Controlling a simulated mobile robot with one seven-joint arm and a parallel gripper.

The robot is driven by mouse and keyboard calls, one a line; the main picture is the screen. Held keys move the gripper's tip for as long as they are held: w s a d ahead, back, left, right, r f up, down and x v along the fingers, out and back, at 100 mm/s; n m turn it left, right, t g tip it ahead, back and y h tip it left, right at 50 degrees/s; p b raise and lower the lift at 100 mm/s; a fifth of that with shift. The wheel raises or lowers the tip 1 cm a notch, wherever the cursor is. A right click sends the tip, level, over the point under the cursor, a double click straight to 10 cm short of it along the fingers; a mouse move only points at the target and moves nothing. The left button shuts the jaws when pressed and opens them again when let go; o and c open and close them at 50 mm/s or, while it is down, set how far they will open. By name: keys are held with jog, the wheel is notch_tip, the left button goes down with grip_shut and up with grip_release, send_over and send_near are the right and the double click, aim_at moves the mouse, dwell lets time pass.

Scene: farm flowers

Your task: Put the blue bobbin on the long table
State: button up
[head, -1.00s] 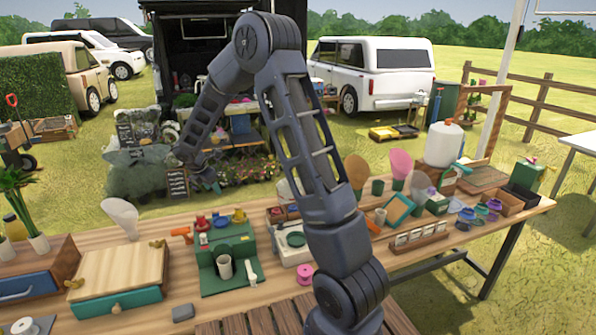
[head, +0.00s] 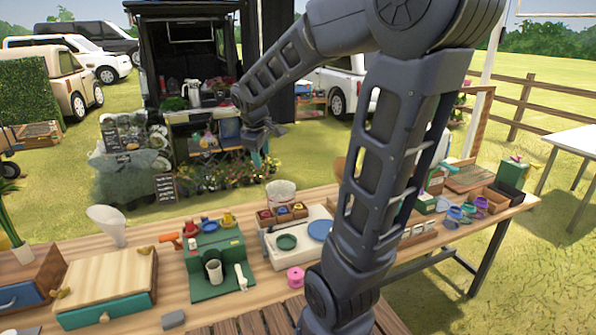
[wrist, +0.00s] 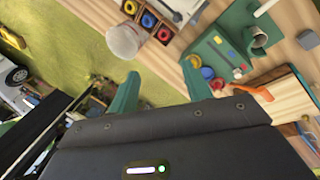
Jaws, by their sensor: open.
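Several bobbins sit at the right end of the long wooden table (head: 176,272) in the head view. One of them looks blue (head: 453,214), beside a purple one (head: 480,205). My gripper (head: 262,143) is out beyond the table's far edge, raised in front of the van stall and well away from the bobbins. In the wrist view its two green fingers (wrist: 160,86) are apart with nothing between them. My arm hides part of the table's middle.
A wooden chest (head: 105,285) is at left. A white table (head: 575,138) stands at far right.

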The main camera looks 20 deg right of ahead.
jog(key=s+d+m+y, duration=0.1)
jog(key=s+m, duration=0.3)
jog(key=s, duration=0.5)
jog(key=s+d+r+m+t+y, duration=0.1)
jog(key=s+d+m, duration=0.2)
jog(key=s+m, duration=0.2)
jog(key=s, duration=0.3)
jog(key=shift+s+d+r+m, duration=0.2)
jog(key=shift+s+d+m, duration=0.1)
jog(key=shift+s+d, duration=0.1)
